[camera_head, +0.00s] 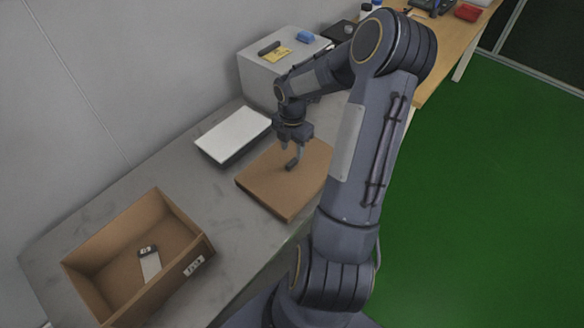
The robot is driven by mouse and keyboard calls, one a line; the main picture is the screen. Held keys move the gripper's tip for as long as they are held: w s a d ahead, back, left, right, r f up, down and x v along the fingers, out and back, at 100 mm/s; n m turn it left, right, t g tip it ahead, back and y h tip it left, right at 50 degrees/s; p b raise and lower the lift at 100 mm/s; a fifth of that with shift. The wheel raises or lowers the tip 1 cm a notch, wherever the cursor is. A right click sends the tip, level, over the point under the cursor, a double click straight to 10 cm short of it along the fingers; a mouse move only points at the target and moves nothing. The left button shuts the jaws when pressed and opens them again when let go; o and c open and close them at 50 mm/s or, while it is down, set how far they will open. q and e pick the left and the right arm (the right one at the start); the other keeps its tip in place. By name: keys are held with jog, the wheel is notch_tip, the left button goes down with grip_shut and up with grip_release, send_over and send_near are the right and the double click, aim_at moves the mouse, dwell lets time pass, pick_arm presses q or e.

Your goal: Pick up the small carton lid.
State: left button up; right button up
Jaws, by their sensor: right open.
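A flat brown carton lid (262,184) lies on the grey table, right of the middle of the table. My right gripper (291,160) points down over the far part of the lid, with its fingers apart. Its fingertips are at or just above the lid's top face; I cannot tell whether they touch. My right arm hides the lid's right edge. An open brown carton box (192,248) stands at the near left, with a small white and dark item (150,264) inside. My left gripper is not in view.
A white-topped flat box (232,134) lies just behind and left of the lid. A larger grey-white box (262,72) stands behind, with a yellow card and a blue item on top. Bare grey table (215,205) separates lid and carton box. A wooden table (448,52) stands at the back right.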

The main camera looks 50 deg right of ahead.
aim_at(292, 162)
notch_tip(292, 162, down, 6)
jog(key=shift+a+r, duration=0.15)
grip_shut()
dwell(0.3)
